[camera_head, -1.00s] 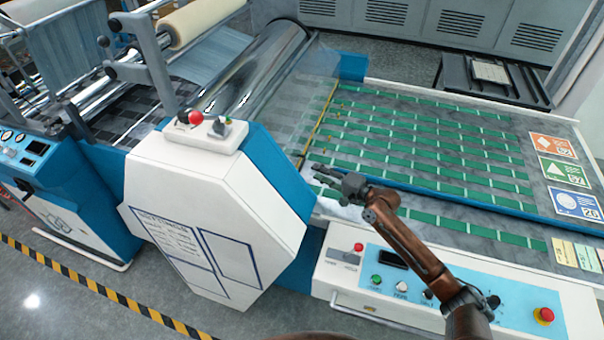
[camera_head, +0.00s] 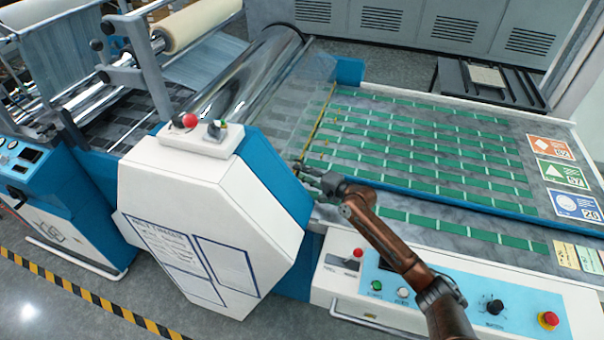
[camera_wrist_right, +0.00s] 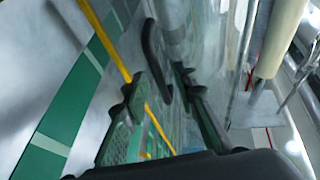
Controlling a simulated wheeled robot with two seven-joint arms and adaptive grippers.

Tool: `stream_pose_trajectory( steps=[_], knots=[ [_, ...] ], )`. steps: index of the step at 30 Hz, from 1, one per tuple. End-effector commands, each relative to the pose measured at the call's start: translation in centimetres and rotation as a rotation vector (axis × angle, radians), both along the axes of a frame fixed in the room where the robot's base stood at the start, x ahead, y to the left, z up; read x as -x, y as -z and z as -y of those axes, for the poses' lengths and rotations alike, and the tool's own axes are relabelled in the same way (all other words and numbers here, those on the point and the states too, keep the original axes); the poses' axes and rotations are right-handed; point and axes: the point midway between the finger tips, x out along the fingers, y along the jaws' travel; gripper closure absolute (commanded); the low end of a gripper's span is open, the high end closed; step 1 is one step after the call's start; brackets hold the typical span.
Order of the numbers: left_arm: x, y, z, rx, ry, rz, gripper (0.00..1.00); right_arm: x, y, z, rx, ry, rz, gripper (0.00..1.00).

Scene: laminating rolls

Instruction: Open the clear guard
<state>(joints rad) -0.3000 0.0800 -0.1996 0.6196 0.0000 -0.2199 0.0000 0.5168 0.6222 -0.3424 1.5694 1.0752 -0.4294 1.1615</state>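The clear guard (camera_head: 306,92) is a see-through panel beside the large shiny roller, with a yellow strip (camera_head: 321,115) along its lower right edge. It looks lowered over the bed's left end. My right gripper (camera_head: 299,168) is at the near end of this strip, close to the white housing. In the right wrist view, its two dark fingers (camera_wrist_right: 160,82) are apart, with a dark curved handle (camera_wrist_right: 151,48) just ahead of and between the tips. I cannot tell whether they touch it. The yellow strip (camera_wrist_right: 105,40) runs beside the handle. My left gripper is out of view.
The white housing (camera_head: 215,225) stands close left of my right gripper, with a red knob (camera_head: 189,120) on top. A control panel (camera_head: 450,290) with buttons lies below my right arm. The green-striped bed (camera_head: 430,160) is open to the right.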

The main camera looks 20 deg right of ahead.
Motion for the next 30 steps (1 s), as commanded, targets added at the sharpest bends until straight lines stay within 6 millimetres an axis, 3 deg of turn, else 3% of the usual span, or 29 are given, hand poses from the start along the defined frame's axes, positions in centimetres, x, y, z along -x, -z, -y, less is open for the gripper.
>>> stream_pose_trajectory(
  steps=[12,30],
  knots=[
    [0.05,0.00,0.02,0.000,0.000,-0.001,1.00,0.04,0.00,0.04,0.000,0.000,0.000,1.00],
    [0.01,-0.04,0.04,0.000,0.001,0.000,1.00,0.04,-0.01,0.08,0.001,0.000,-0.001,1.00]
  ],
)
